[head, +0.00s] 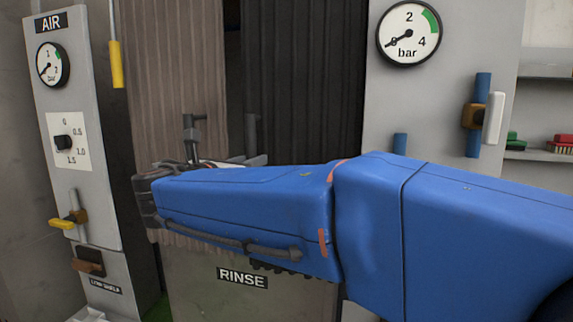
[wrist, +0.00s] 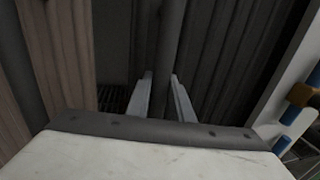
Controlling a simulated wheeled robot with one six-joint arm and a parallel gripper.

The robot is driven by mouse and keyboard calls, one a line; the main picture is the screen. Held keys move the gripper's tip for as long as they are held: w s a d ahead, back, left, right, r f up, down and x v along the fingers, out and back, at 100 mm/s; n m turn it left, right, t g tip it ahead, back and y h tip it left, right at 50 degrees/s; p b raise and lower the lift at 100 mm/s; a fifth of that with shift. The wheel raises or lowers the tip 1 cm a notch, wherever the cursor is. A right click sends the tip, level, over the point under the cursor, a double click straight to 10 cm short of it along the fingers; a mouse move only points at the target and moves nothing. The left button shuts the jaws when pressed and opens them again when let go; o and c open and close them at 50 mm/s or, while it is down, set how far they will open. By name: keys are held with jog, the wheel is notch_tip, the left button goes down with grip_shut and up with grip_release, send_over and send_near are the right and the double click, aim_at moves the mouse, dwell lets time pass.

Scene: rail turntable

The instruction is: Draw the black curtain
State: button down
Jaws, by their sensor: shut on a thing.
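The black curtain (head: 305,75) hangs in dark pleats in the middle of the head view, left of the grey gauge panel. In the wrist view the black curtain (wrist: 225,50) fills the right half. A dark upright bar (wrist: 168,45) stands at its left side. My gripper (wrist: 160,82) is shut on this bar, with one pale finger on each side. In the head view my blue arm reaches in from the right, and my gripper (head: 248,160) is mostly hidden behind it. A brown curtain (head: 175,60) hangs to the left, with a narrow dark gap between the two.
An AIR panel (head: 72,150) with gauge, knob and valves stands at left. A yellow pull handle (head: 116,65) hangs beside it. The grey panel (head: 450,70) with a bar gauge and blue pipe is at right. A RINSE panel (head: 225,295) is below my arm.

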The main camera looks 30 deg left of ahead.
jog(key=s+a, duration=0.2)
jog(key=a, duration=0.7)
jog(key=shift+s+a, duration=0.2)
jog(key=shift+a, duration=0.05)
jog(key=shift+r, duration=0.1)
jog(key=c, duration=1.9)
grip_release()
jog(key=shift+a, duration=0.1)
jog(key=o, duration=0.3)
jog(key=shift+a, duration=0.15)
jog(key=shift+o, duration=0.2)
jog(key=shift+s, duration=0.1)
jog(key=s, duration=1.7)
jog(key=shift+d, duration=0.35)
jog(key=shift+s, duration=0.1)
